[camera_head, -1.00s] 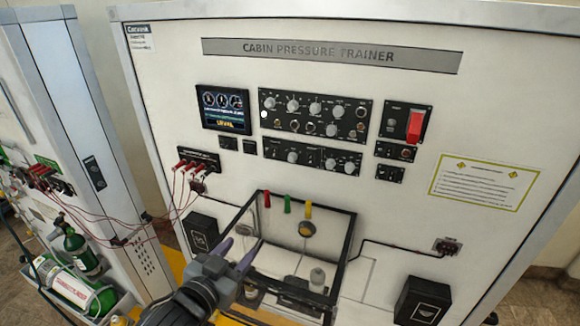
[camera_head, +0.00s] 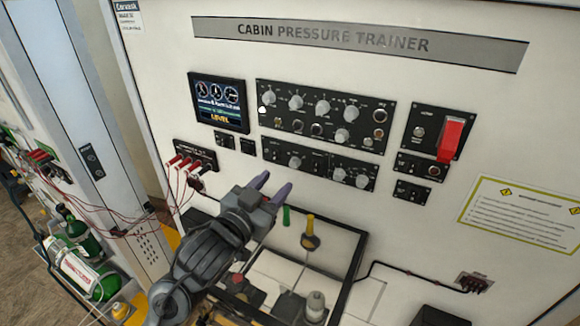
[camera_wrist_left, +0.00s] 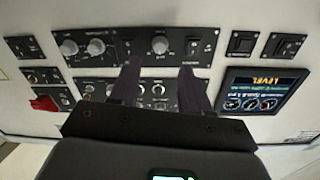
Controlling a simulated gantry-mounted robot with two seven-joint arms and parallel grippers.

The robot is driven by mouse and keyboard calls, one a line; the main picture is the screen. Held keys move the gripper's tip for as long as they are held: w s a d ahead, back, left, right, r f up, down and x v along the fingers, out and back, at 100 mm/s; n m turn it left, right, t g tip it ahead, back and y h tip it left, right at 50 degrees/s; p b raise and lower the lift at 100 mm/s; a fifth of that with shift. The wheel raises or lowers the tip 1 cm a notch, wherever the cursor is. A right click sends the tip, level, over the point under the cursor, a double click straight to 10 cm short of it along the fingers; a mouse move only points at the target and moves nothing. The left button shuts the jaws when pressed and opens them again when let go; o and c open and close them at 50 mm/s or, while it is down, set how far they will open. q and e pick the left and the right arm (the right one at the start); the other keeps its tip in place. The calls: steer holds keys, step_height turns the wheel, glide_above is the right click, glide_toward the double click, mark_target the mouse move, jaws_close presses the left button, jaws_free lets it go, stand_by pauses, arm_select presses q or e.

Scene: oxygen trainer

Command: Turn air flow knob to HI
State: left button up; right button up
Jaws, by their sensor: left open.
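The lower black control panel (camera_head: 318,165) sits on the white trainer face, below a larger knob panel (camera_head: 325,113). It has a round grey knob (camera_head: 295,162) left of centre and two more, one here (camera_head: 340,174) and one beside it (camera_head: 362,181), at its right. Labels are too small to read, so I cannot tell which is the air flow knob. My left gripper (camera_head: 272,184) is open and empty, just below the lower panel's left part. In the left wrist view the scene is inverted, and the lone knob (camera_wrist_left: 160,45) lies beyond and between the fingertips. My right gripper is not in view.
A display (camera_head: 218,103) is at the left and a red switch cover (camera_head: 451,138) at the right. Below my gripper is a dark-framed clear box (camera_head: 340,262) with green and yellow parts near its top. Red cables (camera_head: 130,235) hang at the left.

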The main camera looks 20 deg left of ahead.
mark_target(292, 166)
arm_select(q)
steer(key=w, duration=0.3)
steer(key=w+p, duration=0.1)
steer(key=w, duration=0.1)
steer(key=shift+w+d+r, duration=0.1)
steer(key=shift+w+d, duration=0.05)
steer(key=shift+d, duration=0.25)
steer(key=shift+w+d, duration=0.15)
steer(key=shift+w, duration=0.75)
steer(key=shift+c, duration=0.3)
jaws_close()
